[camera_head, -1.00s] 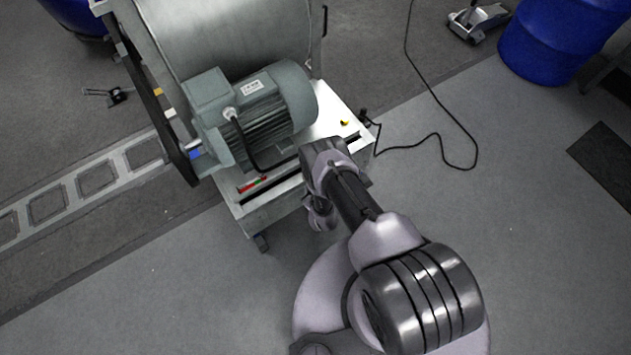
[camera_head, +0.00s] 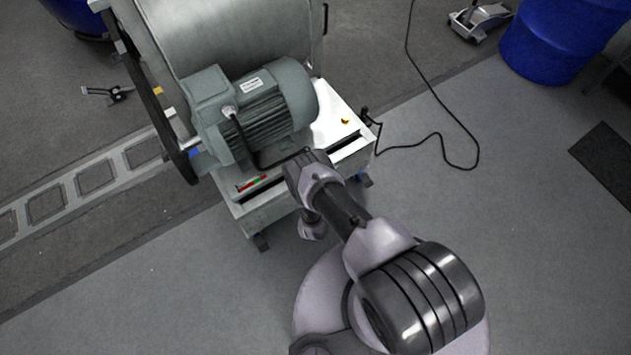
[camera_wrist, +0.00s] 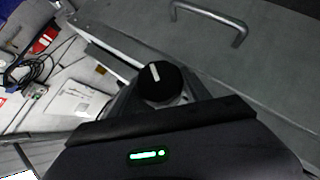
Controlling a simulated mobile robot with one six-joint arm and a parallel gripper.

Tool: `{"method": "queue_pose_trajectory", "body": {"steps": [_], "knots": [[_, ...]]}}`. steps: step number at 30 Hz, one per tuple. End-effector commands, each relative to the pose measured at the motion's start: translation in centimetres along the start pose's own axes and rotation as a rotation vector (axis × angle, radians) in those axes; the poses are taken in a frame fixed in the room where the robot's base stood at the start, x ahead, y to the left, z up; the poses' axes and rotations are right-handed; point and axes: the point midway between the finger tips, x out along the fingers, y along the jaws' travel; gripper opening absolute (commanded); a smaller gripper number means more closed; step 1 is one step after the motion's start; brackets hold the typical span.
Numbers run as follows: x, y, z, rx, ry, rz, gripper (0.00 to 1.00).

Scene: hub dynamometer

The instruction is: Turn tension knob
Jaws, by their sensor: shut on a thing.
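The tension knob (camera_wrist: 158,86) is a round black knob with a white pointer line, in the middle of the wrist view. Its pointer line points up and slightly left in that picture. My gripper (camera_wrist: 162,94) is shut on the knob, with a finger on either side of it. The lower edge of the knob and its mounting are partly hidden by my gripper. In the head view my arm reaches to the front side of the grey machine cart (camera_head: 330,120), and the knob and my fingertips are hidden there.
A grey panel with a bar handle (camera_wrist: 212,22) lies close beside the knob. The green motor (camera_head: 255,110) and a large metal drum (camera_head: 225,35) sit on the cart. A black cable (camera_head: 455,125) runs over the floor.

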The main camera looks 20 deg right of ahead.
Motion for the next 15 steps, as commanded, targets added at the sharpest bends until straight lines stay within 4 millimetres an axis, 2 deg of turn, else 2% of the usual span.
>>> {"method": "queue_pose_trajectory", "body": {"steps": [2,3,6,15], "knots": [[-0.02,-0.03,0.21,0.002,-0.005,-0.001,0.15],[-0.02,-0.03,0.21,0.002,-0.005,-0.001,0.61],[-0.01,-0.02,0.17,0.002,-0.004,-0.001,0.77],[-0.15,0.02,0.04,0.001,-0.001,-0.001,0.77]]}}
